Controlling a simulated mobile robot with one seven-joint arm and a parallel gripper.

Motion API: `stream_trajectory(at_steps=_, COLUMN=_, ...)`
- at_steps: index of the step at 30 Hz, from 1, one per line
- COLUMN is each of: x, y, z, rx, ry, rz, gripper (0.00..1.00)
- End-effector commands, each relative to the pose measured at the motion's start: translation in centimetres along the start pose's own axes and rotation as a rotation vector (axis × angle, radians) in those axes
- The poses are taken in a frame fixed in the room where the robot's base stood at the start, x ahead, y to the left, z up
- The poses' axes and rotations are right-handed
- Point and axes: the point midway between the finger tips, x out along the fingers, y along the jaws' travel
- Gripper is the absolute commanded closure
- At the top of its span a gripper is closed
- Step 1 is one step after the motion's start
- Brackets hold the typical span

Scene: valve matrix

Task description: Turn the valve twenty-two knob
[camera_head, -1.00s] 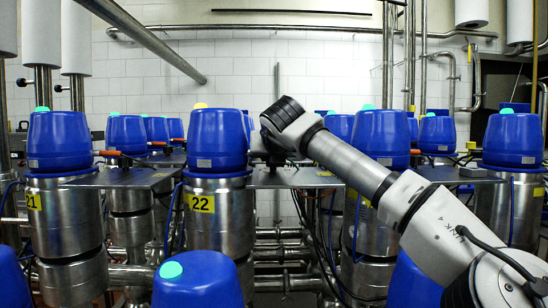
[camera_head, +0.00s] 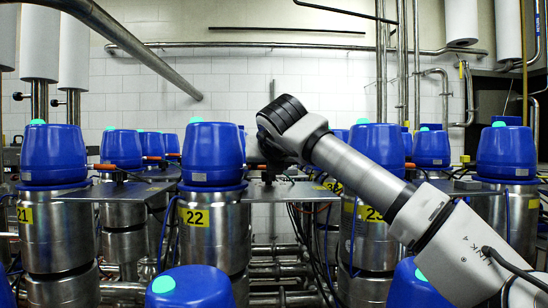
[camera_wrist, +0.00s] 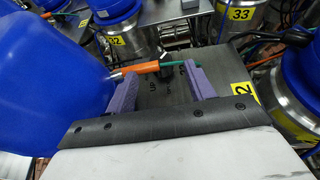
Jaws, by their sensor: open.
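Valve twenty-two (camera_head: 212,155) is a blue dome with a green light on top, above a steel body with a yellow 22 label (camera_head: 196,217). A metal plate (camera_head: 262,193) runs to its right. My gripper (camera_wrist: 142,70) has two purple fingers apart, one either side of the handle. I cannot tell whether they touch it. A large blue dome (camera_wrist: 45,70) is close on the left. In the head view my wrist hides the gripper's fingertips.
Valve 21 (camera_head: 53,155) stands left, with another orange handle (camera_head: 118,167) between it and 22. Valve 23 (camera_head: 376,150) stands to the right, partly behind my arm. A blue dome (camera_head: 190,288) is in front. Valves 32 and 33 (camera_wrist: 240,14) are behind.

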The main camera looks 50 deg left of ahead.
Motion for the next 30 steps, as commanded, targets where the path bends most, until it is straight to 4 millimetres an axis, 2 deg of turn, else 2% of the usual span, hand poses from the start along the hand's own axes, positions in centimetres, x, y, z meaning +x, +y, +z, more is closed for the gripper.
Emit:
stream_trajectory(at_steps=6, x=-5.0, y=0.0, z=-0.1, rx=-0.001, ry=-0.002, rz=0.001, gripper=0.46)
stream_trajectory(at_steps=12, x=-8.0, y=0.0, z=-0.1, rx=0.000, ry=-0.001, rz=0.000, gripper=0.46)
stream_trajectory(at_steps=18, x=-9.1, y=0.0, z=0.0, rx=0.000, ry=0.000, rz=0.000, gripper=0.46)
stream_trajectory(at_steps=26, x=-9.1, y=0.0, z=0.0, rx=0.000, ry=0.000, rz=0.000, gripper=0.46)
stream_trajectory(at_steps=30, x=-8.7, y=0.7, z=-0.6, rx=-0.003, ry=0.008, rz=0.037, gripper=0.46)
